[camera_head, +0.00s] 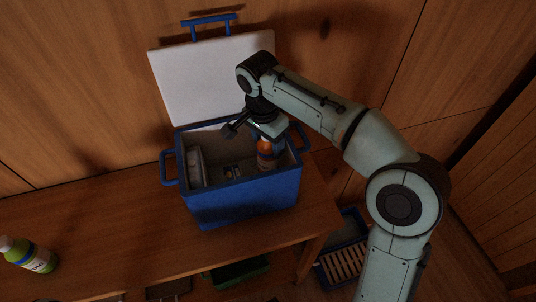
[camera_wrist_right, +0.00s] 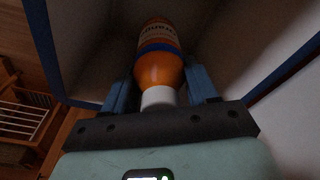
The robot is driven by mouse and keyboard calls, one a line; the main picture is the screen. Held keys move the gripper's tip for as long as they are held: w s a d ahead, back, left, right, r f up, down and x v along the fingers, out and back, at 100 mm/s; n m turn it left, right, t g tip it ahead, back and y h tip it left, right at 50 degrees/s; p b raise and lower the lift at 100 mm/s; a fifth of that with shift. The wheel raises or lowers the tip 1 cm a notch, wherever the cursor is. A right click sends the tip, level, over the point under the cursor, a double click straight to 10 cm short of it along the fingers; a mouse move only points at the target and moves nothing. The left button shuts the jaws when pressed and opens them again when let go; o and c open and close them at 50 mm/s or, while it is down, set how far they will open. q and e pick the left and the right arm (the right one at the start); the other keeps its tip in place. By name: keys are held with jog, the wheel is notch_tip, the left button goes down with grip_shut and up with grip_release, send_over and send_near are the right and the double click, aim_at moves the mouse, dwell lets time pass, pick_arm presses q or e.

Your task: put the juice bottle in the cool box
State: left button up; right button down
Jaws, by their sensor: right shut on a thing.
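The cool box (camera_head: 240,203) is blue with a pale inside and stands on the wooden table, its white lid (camera_head: 205,80) raised open at the back. My right gripper (camera_head: 262,135) reaches in from above and is shut on the bottle. In the right wrist view the bottle (camera_wrist_right: 160,66) stands between the two blue fingers, gripped near its white cap (camera_wrist_right: 158,97). Whether its base touches the box floor is hidden. My left gripper is not in view.
A white item (camera_head: 196,166) stands inside the box at the left, and a small dark item (camera_head: 232,171) lies on its floor. A green bottle (camera_head: 28,254) is at the table's left. Crates (camera_head: 343,262) stand below the table. The table's middle is clear.

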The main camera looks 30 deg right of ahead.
jog(key=shift+f+b, duration=0.45)
jog(key=shift+f, duration=1.75)
jog(key=c, duration=0.6)
grip_release()
jog(key=shift+f, duration=0.1)
jog(key=r+p, duration=0.1)
jog(key=r, duration=0.3)
jog(key=a+r+p, duration=0.1)
jog(key=r, duration=0.3)
jog(key=r+p, duration=0.1)
jog(key=r, duration=0.3)
jog(key=shift+s+a+r, duration=0.15)
jog(key=shift+a, duration=0.1)
